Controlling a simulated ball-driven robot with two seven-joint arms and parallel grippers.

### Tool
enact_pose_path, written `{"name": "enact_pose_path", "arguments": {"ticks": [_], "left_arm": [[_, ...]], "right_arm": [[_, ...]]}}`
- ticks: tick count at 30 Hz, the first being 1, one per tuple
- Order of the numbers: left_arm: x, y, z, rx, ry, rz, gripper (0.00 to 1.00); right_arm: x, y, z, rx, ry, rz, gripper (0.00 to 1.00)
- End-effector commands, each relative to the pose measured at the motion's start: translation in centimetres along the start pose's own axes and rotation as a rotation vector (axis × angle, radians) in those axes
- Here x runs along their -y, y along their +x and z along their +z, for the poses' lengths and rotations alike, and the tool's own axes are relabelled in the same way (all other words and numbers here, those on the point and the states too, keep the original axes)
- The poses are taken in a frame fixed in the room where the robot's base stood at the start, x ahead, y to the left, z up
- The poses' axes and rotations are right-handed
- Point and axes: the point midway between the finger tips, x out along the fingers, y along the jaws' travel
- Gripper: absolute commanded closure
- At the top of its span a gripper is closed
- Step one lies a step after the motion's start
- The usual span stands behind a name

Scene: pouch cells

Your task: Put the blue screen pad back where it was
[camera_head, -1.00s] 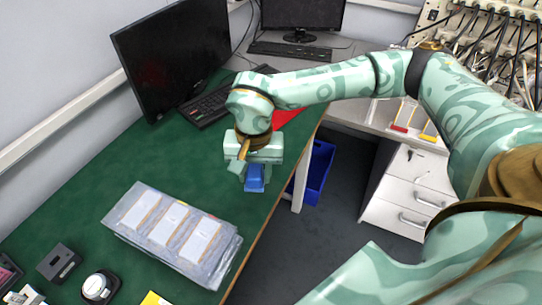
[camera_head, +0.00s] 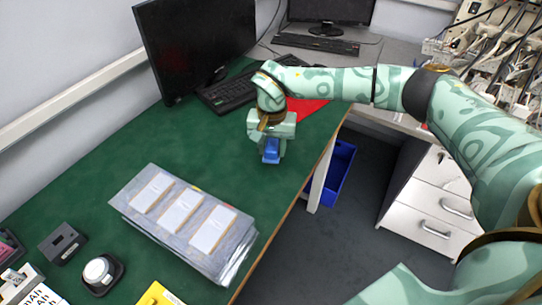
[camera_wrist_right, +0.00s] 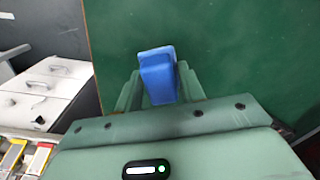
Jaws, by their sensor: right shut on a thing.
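The blue screen pad (camera_head: 271,152) is a small blue block. My right gripper (camera_head: 268,156) is shut on it over the right part of the green table (camera_head: 185,130). In the right wrist view the pad (camera_wrist_right: 157,72) sits between the two green fingers of the right gripper (camera_wrist_right: 158,88) and sticks out past their tips. Green tabletop lies behind it. I cannot tell whether the pad touches the table. My left gripper is not in view.
A clear tray (camera_head: 229,267) with white pouch cells (camera_head: 181,213) lies front-left of the gripper. A red sheet (camera_head: 308,107), keyboard (camera_head: 228,93) and monitor (camera_head: 196,45) are behind. The table's right edge is close; a blue bin (camera_head: 337,175) stands below it.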

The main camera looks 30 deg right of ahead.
Motion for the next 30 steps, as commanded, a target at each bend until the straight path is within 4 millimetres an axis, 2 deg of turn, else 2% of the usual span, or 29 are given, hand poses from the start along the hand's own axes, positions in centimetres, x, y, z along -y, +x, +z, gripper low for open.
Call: {"name": "enact_pose_path", "arguments": {"ticks": [3,5,14,15,16,17,25,30], "left_arm": [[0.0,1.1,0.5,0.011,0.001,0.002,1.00],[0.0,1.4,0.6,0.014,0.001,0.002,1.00],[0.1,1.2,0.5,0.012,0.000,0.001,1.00],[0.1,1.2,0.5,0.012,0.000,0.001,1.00],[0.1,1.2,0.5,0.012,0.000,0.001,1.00],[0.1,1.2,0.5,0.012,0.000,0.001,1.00],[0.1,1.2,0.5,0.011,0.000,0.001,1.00],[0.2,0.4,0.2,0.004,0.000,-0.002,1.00]], "right_arm": [[-0.1,2.6,0.1,0.006,0.001,0.005,0.79],[-0.1,3.3,0.1,0.006,0.001,0.004,0.79],[-0.1,3.2,0.1,0.002,0.001,0.002,0.82],[-0.1,3.2,0.1,0.001,0.001,0.002,0.50],[-0.1,3.2,0.1,0.001,0.001,0.002,0.41],[-0.1,3.2,0.1,0.001,0.001,0.002,0.39],[-0.1,3.0,0.1,0.001,0.001,0.001,0.39],[0.0,0.7,0.0,-0.004,0.000,-0.002,0.39]]}}
